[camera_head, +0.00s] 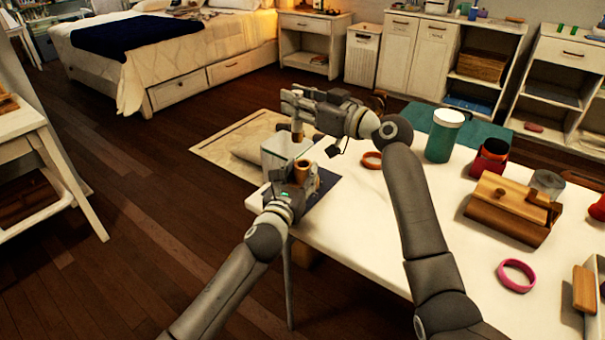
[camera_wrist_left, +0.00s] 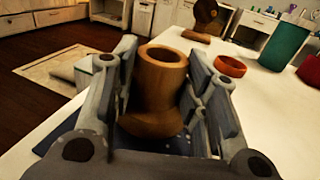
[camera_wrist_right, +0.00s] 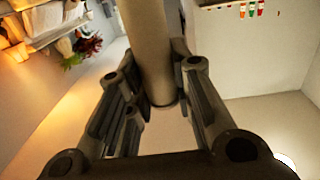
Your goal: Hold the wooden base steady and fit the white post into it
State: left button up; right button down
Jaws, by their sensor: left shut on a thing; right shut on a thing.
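The wooden base (camera_head: 302,170) is a brown, turned piece with an open round top, upright near the table's far left corner. My left gripper (camera_head: 298,182) is shut on it; the left wrist view shows the base (camera_wrist_left: 160,90) between the fingers. My right gripper (camera_head: 294,106) is shut on the post (camera_head: 297,130), which looks tan in this light. The post hangs upright above the base, its lower end apart from the base's opening. In the right wrist view the post (camera_wrist_right: 148,50) stands between the fingers.
A dark blue mat (camera_head: 322,188) lies under the base. An orange ring (camera_head: 372,160), a green jar (camera_head: 444,135) and a wooden box (camera_head: 510,208) are further right. The table's front middle is clear.

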aim_at(302, 138)
jog(key=shift+a+f+m+t+h, duration=0.1)
jog(key=shift+f+m+t+h, duration=0.2)
jog(key=shift+m+t+h, duration=0.8)
jog(key=shift+t+h, duration=0.1)
jog(key=shift+s+d+r+m+t+h, duration=0.1)
jog(key=shift+d+r+m+t+h, duration=0.15)
jog(key=shift+m+t+h, duration=0.45)
jog(key=f, duration=0.3)
jog(key=f+m+h, duration=0.1)
jog(key=f, duration=0.2)
jog(key=d+f+t+h, duration=0.1)
jog(key=f, duration=0.1)
jog(key=shift+s+f, duration=0.3)
jog(key=shift+f, duration=0.1)
jog(key=c, duration=1.3)
grip_release()
jog(key=shift+f, duration=0.15)
